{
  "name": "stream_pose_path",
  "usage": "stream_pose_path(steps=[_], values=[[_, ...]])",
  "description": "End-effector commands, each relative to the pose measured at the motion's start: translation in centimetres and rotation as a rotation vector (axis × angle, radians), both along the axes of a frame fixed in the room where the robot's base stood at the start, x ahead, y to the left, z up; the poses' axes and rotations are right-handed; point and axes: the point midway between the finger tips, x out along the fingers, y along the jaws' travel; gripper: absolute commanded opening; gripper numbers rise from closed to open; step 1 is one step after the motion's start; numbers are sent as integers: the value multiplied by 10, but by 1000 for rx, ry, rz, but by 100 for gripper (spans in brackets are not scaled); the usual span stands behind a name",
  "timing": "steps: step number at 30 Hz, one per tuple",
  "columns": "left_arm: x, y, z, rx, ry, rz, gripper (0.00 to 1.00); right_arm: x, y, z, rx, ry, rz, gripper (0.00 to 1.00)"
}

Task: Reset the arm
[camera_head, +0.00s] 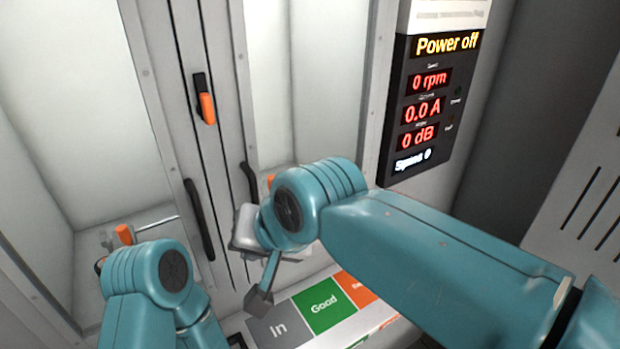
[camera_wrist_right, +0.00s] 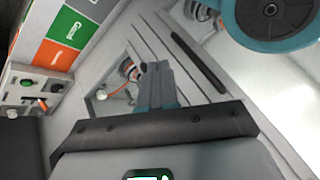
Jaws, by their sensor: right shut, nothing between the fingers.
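My right arm (camera_head: 430,235) reaches in from the right across the head view. Its right gripper (camera_head: 260,301) points down over the front edge of the cabinet, above the grey "In" panel. In the right wrist view the right gripper (camera_wrist_right: 155,72) is shut and empty, its fingers together. My left arm (camera_head: 150,290) is bent at the lower left of the head view; its gripper is hidden below the frame.
A cabinet with sliding doors has dark handles (camera_head: 199,219) and an orange latch (camera_head: 207,106). A display (camera_head: 430,105) reads "Power off", 0 rpm, 0.0 A and 0 dB. A grey "In" panel (camera_head: 290,335), a green "Good" panel (camera_head: 338,313) and an orange panel lie below. Buttons (camera_wrist_right: 27,83) show in the wrist view.

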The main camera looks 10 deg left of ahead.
Motion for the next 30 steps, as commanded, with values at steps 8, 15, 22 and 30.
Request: stream_pose_path(steps=[8,15,22,30], values=[[0,0,0,0,0,0,54,40,-39,-99,-52,67,-53,0],[0,0,0,0,0,0,54,49,-140,-274,-109,202,-156,0],[0,0,0,0,0,0,54,-31,-240,-405,-133,355,-271,0],[0,0,0,0,0,0,54,-122,-287,-452,-137,459,-352,0]])
